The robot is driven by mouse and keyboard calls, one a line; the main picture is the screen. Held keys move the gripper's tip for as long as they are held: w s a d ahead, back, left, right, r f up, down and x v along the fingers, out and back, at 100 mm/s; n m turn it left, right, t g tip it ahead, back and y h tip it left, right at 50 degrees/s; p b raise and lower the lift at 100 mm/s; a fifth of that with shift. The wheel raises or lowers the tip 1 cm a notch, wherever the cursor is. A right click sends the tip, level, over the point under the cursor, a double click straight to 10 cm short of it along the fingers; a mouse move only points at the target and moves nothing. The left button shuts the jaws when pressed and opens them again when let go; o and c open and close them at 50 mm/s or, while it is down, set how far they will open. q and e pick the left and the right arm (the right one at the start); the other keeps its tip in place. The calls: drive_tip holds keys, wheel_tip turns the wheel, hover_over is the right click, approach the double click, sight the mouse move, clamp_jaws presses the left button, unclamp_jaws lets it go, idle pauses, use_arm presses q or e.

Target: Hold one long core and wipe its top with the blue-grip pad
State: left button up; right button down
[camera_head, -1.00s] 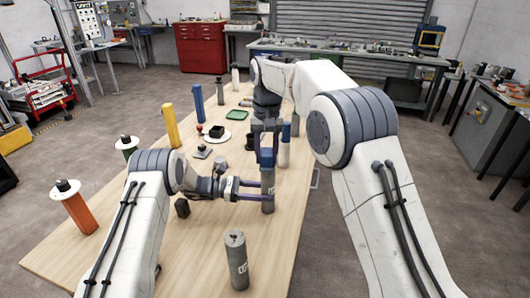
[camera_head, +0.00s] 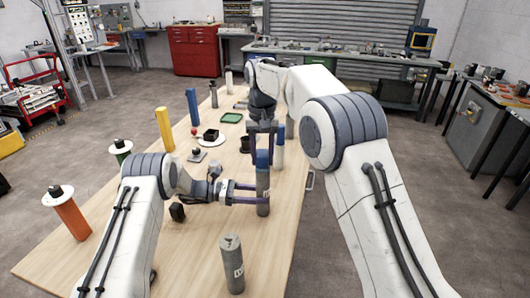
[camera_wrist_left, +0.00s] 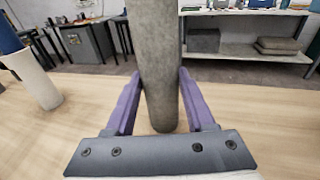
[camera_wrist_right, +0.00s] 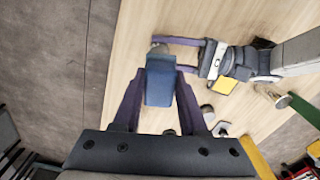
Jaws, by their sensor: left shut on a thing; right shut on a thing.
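My left gripper (camera_head: 258,194) is shut around a grey long core (camera_head: 263,198) and holds it upright. The left wrist view shows the core (camera_wrist_left: 157,60) between the two purple fingers. My right gripper (camera_wrist_right: 156,98) is shut on the blue-grip pad (camera_wrist_right: 160,84); the pad also shows in the head view (camera_head: 262,158) at the top of the held core. Whether its underside touches the core is hidden. A second grey long core (camera_head: 231,262) stands upright at the table's front.
A black block (camera_head: 177,212) lies left of the held core. An orange cylinder (camera_head: 70,216) and a yellow post (camera_head: 164,128) stand along the left. A blue post (camera_head: 192,106) and green tray (camera_head: 231,118) are farther back. Bare wood surrounds the front core.

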drive_tip(key=r, duration=0.1)
drive_tip(key=s+r, duration=0.1)
drive_tip(key=s+a+r, duration=0.1)
drive_tip(key=shift+s+r, duration=0.1)
drive_tip(key=shift+r, duration=2.45)
use_arm(q)
drive_tip(key=o, duration=1.2)
drive_tip(key=a, duration=0.8)
drive_tip(key=a+r, duration=0.1)
drive_tip(key=a, duration=0.3)
